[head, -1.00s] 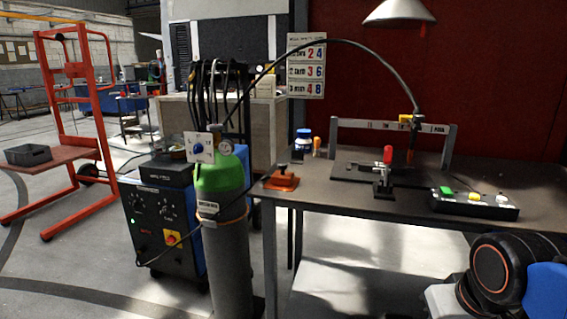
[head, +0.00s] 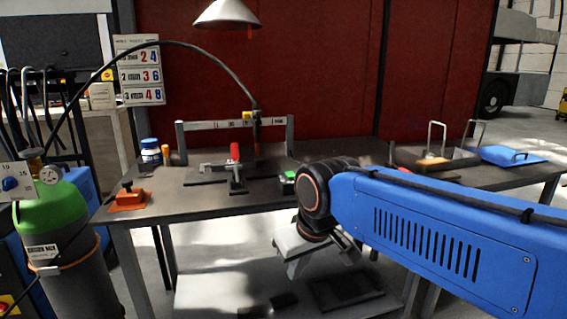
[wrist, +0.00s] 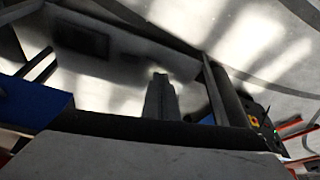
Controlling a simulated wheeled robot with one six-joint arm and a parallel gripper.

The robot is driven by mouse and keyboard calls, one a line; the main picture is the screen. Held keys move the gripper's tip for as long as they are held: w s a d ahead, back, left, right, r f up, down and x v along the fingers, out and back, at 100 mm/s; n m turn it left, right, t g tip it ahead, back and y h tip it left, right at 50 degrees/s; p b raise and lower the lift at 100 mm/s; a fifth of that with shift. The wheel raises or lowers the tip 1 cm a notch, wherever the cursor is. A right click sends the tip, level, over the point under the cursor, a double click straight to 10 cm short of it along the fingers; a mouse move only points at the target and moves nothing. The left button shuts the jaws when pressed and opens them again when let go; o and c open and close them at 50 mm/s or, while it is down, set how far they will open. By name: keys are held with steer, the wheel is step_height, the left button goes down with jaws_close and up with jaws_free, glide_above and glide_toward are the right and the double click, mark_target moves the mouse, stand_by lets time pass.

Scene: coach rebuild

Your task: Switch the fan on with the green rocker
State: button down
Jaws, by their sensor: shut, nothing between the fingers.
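The green rocker (head: 290,175) sits on a dark switch box (head: 285,187) on the workbench. My arm hides the right part of that box in the head view. My gripper (head: 293,272) hangs in front of the bench, below the level of its top and apart from the rocker. In the wrist view the gripper's fingers (wrist: 160,95) are together with nothing between them, and no rocker shows there. I cannot make out a fan in either view.
The workbench (head: 190,202) carries a clamp with a red handle (head: 235,152), an orange block (head: 129,199) and a blue-capped jar (head: 150,151). A green-topped gas cylinder (head: 50,215) stands left. A lamp-like hood (head: 227,14) hangs above. A blue tray (head: 510,155) lies right.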

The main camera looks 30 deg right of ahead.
steer(key=w+d+r+m+g, duration=0.1)
steer(key=w+d+r, duration=0.2)
steer(key=w+r, duration=0.45)
steer(key=w+d+r+g, duration=0.1)
steer(key=w+d+r, duration=0.1)
steer(key=w+r, duration=0.5)
step_height(320, 180, up, 13)
steer(key=m+g, duration=0.2)
glide_above(290, 172)
steer(key=shift+f, duration=0.1)
step_height(290, 172, down, 14)
steer(key=shift+f, duration=0.1)
